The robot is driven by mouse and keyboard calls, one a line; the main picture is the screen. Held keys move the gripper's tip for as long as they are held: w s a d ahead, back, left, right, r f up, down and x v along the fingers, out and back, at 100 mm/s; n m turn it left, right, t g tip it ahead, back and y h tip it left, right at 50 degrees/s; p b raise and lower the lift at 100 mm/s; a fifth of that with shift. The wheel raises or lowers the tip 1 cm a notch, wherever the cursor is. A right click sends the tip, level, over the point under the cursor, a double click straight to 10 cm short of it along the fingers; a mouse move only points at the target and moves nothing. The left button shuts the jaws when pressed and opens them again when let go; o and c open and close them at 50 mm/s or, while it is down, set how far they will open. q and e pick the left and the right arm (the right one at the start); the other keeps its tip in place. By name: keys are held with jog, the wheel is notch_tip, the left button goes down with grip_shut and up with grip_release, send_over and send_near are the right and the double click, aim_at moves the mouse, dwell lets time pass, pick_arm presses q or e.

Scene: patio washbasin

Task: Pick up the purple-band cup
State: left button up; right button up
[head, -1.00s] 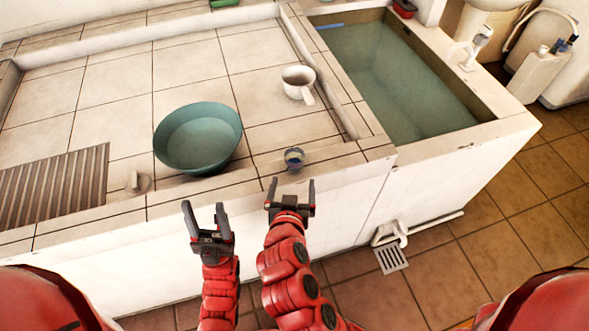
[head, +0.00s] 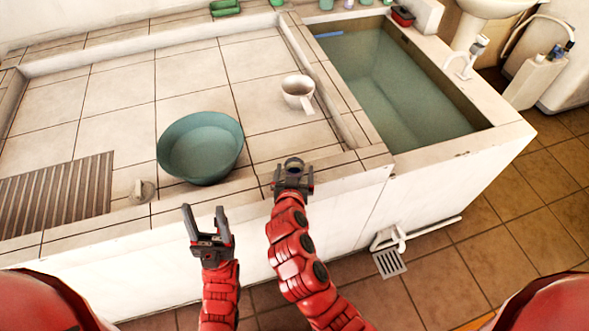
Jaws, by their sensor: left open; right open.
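The small purple-band cup (head: 294,163) stands on the front ledge of the tiled counter, right of the teal basin. Its dark bluish rim shows, and its lower part is hidden behind my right gripper. My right gripper (head: 294,170) is open at the cup, with its fingers seeming to lie on either side of it; whether they touch it I cannot tell. My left gripper (head: 204,210) is open and empty, in front of the counter's front wall, to the left of the cup and apart from it.
A teal basin of water (head: 201,148) stands left of the cup. A water-filled tank (head: 395,90) is at the right. A metal grate (head: 60,192) and a small knob (head: 142,191) lie left. Tiles behind the basin are clear.

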grip_shut()
dwell(0.4)
jog(key=shift+r, duration=0.15)
